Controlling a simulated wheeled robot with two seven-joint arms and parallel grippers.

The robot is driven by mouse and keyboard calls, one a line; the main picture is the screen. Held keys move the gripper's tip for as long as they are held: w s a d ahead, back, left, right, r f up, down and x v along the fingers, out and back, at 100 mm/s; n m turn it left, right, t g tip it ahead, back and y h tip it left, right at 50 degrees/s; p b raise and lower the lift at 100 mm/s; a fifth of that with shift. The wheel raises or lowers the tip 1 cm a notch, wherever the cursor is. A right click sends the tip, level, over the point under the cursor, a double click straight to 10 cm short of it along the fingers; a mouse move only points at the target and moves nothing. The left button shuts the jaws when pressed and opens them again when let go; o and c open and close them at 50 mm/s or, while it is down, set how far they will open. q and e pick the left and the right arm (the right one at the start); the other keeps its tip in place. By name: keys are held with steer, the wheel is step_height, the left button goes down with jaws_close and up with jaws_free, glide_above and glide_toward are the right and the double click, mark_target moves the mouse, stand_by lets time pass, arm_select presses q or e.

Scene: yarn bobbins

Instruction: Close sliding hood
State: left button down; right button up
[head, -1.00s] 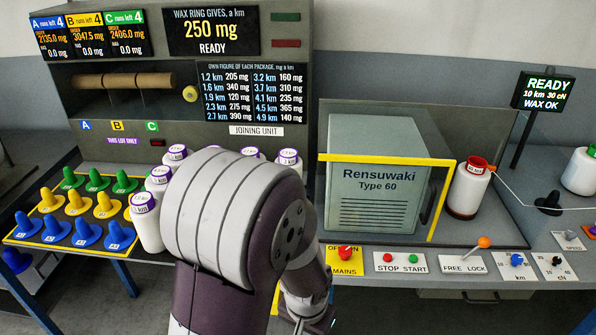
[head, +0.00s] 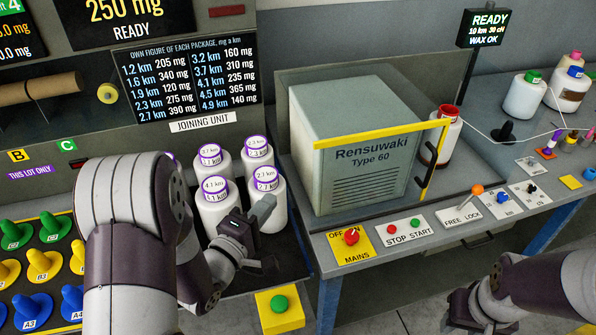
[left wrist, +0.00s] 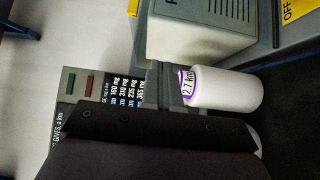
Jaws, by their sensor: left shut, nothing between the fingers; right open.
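The sliding hood shows as a yellow-edged frame (head: 385,133) around the grey Rensuwaki Type 60 machine (head: 365,165). Its black handle (head: 428,168) is on the right upright of the frame, at the machine's front right corner. My left gripper (head: 264,210) is shut and empty, left of the machine, in front of the white bobbins. In the left wrist view its fingers (left wrist: 167,84) lie close beside a 2.7 km bobbin (left wrist: 222,87); I cannot tell whether they touch. My right gripper (head: 458,314) is open at the bottom right, low in front of the bench and partly cut off.
Several white bobbins (head: 214,205) stand left of the machine. Switches and the orange free lock lever (head: 477,190) line the bench front. A yellow box with a green button (head: 280,305) is below.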

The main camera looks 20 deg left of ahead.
arm_select(q)
steer(key=w+d+p, duration=0.1)
steer(key=w+d, duration=0.3)
steer(key=w, duration=0.7)
steer(key=shift+w+f+p, duration=0.15)
steer(key=shift+p, duration=0.2)
arm_select(e)
steer(key=shift+w+a+r, duration=0.1)
steer(key=shift+a+r, duration=0.15)
steer(key=shift+r, duration=0.25)
steer(key=shift+w+a+r, duration=0.1)
steer(key=shift+a+r, duration=0.1)
steer(key=shift+r, duration=0.25)
arm_select(q)
steer(key=shift+d, duration=0.1)
